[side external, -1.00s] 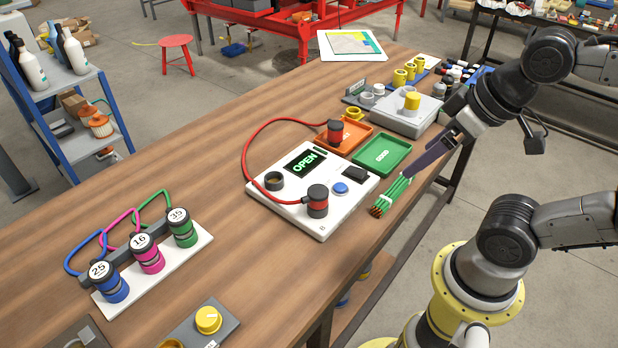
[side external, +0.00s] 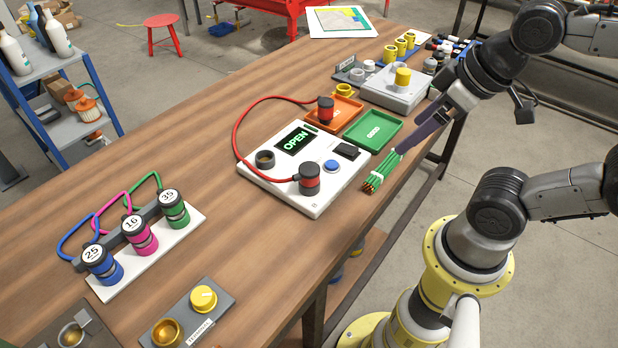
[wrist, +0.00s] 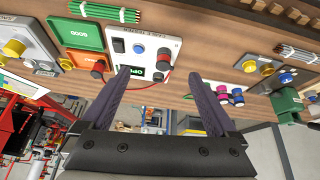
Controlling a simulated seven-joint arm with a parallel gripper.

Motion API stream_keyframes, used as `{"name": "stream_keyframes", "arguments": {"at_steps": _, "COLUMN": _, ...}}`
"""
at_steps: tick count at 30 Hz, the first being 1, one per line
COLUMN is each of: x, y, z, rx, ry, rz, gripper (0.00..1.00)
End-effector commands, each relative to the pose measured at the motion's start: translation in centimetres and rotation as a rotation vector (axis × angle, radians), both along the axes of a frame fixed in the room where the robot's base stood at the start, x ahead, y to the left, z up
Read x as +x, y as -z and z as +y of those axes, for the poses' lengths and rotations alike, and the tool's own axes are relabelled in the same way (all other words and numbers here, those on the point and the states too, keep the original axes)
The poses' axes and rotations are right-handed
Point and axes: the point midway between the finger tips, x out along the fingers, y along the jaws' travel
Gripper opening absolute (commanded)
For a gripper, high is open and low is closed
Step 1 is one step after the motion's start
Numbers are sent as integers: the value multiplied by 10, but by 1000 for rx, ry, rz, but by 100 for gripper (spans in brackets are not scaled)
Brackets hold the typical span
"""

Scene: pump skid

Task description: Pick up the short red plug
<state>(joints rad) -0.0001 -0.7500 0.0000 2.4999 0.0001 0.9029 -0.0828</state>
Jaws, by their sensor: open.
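Two red-and-black plugs are joined by a red cable (side external: 236,135). One red plug (side external: 309,182) stands upright on the front right of the white test box (side external: 262,195); it also shows in the wrist view (wrist: 165,55). The other red plug (side external: 325,112) stands at the orange tray (side external: 349,113) and shows in the wrist view (wrist: 97,70). I cannot tell which is the short one. My gripper (side external: 405,147), with purple fingers, is open to the right of the box.
The test box display reads OPEN. A green tray (side external: 364,144) lies behind it, and a green-wrapped bundle (side external: 382,172) lies near the fingertips at the table edge. A rack of blue, pink and green plugs (side external: 140,233) stands left. Table between rack and box is clear.

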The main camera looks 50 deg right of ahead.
Motion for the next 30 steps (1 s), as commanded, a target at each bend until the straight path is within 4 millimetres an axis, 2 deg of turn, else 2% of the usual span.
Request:
{"name": "stream_keyframes", "arguments": {"at_steps": 4, "x": 5, "y": -12, "z": 0, "rx": -120, "ry": -223, "rz": -11, "gripper": 94}}
{"name": "stream_keyframes", "arguments": {"at_steps": 8, "x": 25, "y": -28, "z": 1, "rx": -259, "ry": -496, "rz": 9, "gripper": 94}}
{"name": "stream_keyframes", "arguments": {"at_steps": 11, "x": 48, "y": -37, "z": 2, "rx": -354, "ry": -717, "rz": 47, "gripper": 94}}
{"name": "stream_keyframes", "arguments": {"at_steps": 15, "x": 89, "y": -40, "z": 5, "rx": -462, "ry": -1042, "rz": 113, "gripper": 94}}
{"name": "stream_keyframes", "arguments": {"at_steps": 20, "x": 144, "y": -22, "z": 12, "rx": -520, "ry": -1401, "rz": 201, "gripper": 94}}
{"name": "stream_keyframes", "arguments": {"at_steps": 24, "x": 183, "y": 8, "z": 19, "rx": -502, "ry": -1587, "rz": 266, "gripper": 94}}
{"name": "stream_keyframes", "arguments": {"at_steps": 27, "x": 198, "y": 30, "z": 23, "rx": -464, "ry": -1621, "rz": 310, "gripper": 94}}
{"name": "stream_keyframes", "arguments": {"at_steps": 30, "x": 204, "y": 48, "z": 26, "rx": -431, "ry": -1637, "rz": 344, "gripper": 94}}
